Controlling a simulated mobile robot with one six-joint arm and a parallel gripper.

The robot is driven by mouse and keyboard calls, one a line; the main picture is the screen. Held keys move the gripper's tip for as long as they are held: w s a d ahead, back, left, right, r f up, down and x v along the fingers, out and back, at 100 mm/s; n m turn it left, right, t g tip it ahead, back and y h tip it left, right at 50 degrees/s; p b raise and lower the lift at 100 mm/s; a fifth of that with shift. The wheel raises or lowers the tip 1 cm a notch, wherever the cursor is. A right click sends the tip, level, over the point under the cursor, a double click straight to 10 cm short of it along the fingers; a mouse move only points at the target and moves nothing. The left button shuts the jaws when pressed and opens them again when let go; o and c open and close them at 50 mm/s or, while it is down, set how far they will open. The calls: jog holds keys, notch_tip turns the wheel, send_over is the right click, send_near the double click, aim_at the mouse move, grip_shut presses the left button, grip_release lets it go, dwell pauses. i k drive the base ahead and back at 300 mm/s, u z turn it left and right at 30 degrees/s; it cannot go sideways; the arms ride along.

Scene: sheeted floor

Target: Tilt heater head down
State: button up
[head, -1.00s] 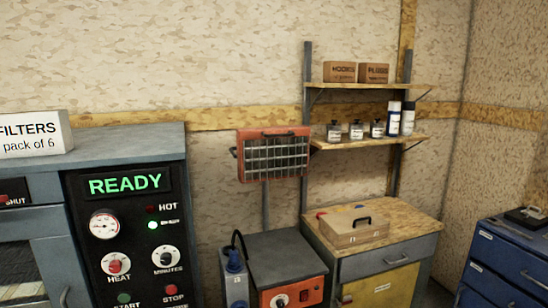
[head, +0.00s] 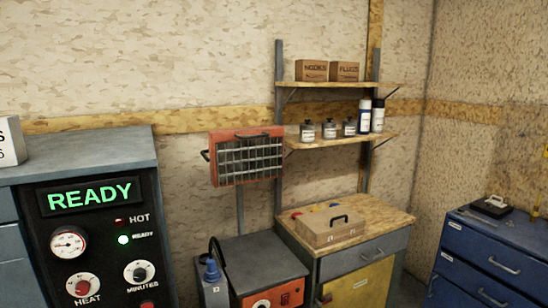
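The heater head (head: 246,157) is an orange box with a dark wire grille on its front. It stands on a grey post (head: 240,208) above a grey box-shaped base (head: 262,262) with an orange front panel. A dark handle shows on its top edge and another dark bar at its left side. The grille faces roughly towards me and looks close to upright. My gripper is not in view, and nothing touches the heater head.
A machine with a READY display (head: 90,195) stands at left. A wooden-topped cabinet (head: 388,217) carrying a wooden case (head: 328,227) stands right of the heater. Shelves (head: 340,141) hold bottles and boxes above. A blue drawer unit (head: 490,255) is at far right.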

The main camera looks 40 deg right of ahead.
aim_at(238, 156)
jog(key=z, duration=0.95)
jog(key=k, duration=0.95)
jog(key=i, duration=0.85)
